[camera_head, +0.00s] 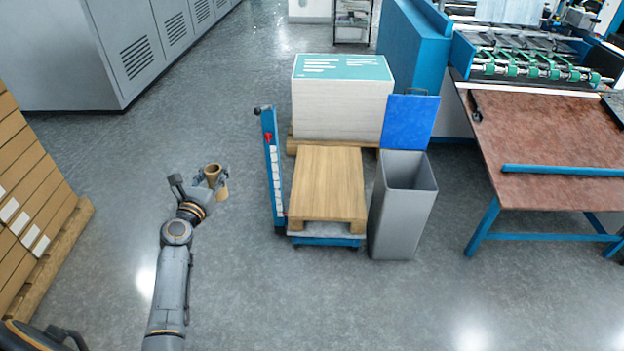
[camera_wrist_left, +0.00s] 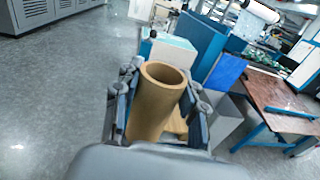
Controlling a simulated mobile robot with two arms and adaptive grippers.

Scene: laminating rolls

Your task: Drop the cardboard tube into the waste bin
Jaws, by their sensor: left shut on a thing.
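The cardboard tube (camera_head: 221,189) is brown and hollow. My left gripper (camera_head: 210,187) is shut on it and holds it roughly upright over open floor, left of the pallet lifter. In the left wrist view the tube (camera_wrist_left: 156,105) stands between the two fingers, its open end facing up. The waste bin (camera_head: 400,215) is a tall grey box with an open top. A blue panel (camera_head: 410,122), apparently its raised lid, stands at its back edge. The bin (camera_wrist_left: 227,117) also shows in the left wrist view, right of the gripper and apart from it. My right gripper is not in view.
A blue lifter (camera_head: 271,165) and a wooden pallet or board stack (camera_head: 330,182) stand between gripper and bin. A large paper stack (camera_head: 342,102) is behind them. A machine table (camera_head: 560,150) is at the right. Brown boxes (camera_head: 30,190) are at the left.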

